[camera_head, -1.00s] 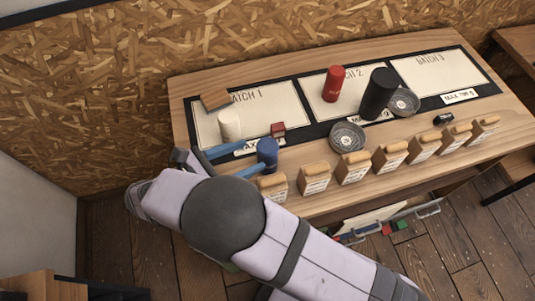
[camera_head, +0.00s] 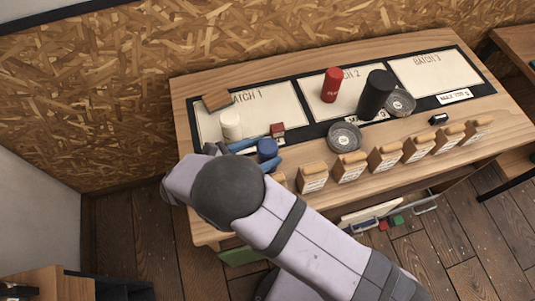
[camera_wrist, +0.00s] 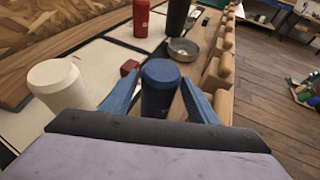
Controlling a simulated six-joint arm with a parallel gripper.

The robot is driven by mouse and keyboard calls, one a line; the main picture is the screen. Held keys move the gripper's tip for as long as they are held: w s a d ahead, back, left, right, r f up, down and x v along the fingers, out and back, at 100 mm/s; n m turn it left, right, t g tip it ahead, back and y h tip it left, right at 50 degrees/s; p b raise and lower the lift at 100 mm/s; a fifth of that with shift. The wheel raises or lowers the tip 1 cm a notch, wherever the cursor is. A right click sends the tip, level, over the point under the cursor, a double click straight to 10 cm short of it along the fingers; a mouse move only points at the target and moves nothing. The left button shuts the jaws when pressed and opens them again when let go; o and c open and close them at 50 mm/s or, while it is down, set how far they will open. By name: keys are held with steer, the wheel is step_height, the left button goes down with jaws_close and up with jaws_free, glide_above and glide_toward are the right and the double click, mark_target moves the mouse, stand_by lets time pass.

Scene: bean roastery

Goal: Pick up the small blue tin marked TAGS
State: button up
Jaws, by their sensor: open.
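The small blue tin (camera_head: 267,149) stands upright near the front left of the wooden table, by the batch 1 area. In the wrist view the blue tin (camera_wrist: 161,88) stands between the two blue fingers of my gripper (camera_wrist: 160,100), with its lower part hidden by my wrist. No lettering on it can be read. My gripper (camera_head: 262,152) is open around the tin, one finger on each side. In the wrist view a gap shows on the right side of the tin; I cannot tell if the left finger touches it.
A white tin (camera_wrist: 60,84) stands close to the left finger, and a small dark red block (camera_head: 277,130) lies just behind the blue tin. Several tan bags (camera_head: 350,167) line the front edge. A red tin (camera_head: 331,85), a black cylinder (camera_head: 376,95) and round metal dishes (camera_head: 344,137) are farther right.

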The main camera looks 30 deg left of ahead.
steer(key=c, duration=1.1)
steer(key=shift+r, duration=0.15)
